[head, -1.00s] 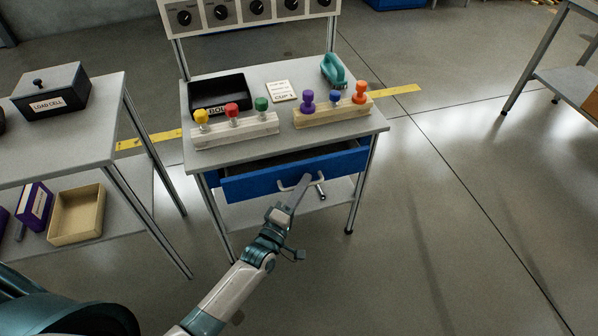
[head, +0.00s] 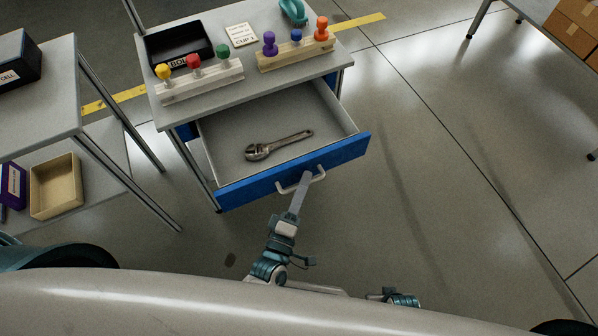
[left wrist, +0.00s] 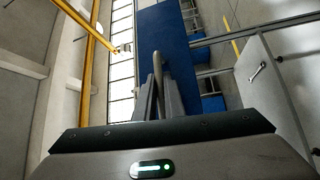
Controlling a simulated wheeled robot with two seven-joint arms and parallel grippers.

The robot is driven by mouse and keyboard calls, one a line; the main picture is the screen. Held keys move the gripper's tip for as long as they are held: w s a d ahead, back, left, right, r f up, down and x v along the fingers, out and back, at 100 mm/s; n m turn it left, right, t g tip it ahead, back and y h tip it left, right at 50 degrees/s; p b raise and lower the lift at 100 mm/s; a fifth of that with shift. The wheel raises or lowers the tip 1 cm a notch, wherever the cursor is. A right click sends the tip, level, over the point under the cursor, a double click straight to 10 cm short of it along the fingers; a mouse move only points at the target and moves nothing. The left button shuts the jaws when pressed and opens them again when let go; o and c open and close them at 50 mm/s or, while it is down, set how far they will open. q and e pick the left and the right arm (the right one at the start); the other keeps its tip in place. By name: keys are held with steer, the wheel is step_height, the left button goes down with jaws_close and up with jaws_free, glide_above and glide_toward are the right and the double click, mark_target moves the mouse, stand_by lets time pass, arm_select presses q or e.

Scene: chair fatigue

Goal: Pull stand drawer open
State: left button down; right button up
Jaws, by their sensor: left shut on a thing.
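The stand drawer's blue front (head: 340,156) is pulled well out from under the grey stand top (head: 215,88), and its light grey inside shows. An adjustable wrench (head: 278,146) lies in the drawer. My left gripper (head: 304,182) is shut on the pale drawer handle (head: 319,174) at the middle of the front. My right gripper is not in view.
On the stand top are a black bin (head: 180,45), wooden blocks with coloured knobs (head: 200,82) (head: 297,50) and a small sign (head: 241,35). A side table (head: 40,110) with a tan tray (head: 56,186) stands left. The floor right of the stand is clear.

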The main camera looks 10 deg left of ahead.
arm_select(q)
steer(key=shift+s, duration=0.1)
steer(key=c, duration=1.8)
jaws_free()
steer(key=shift+c, duration=0.2)
steer(key=shift+s, duration=0.1)
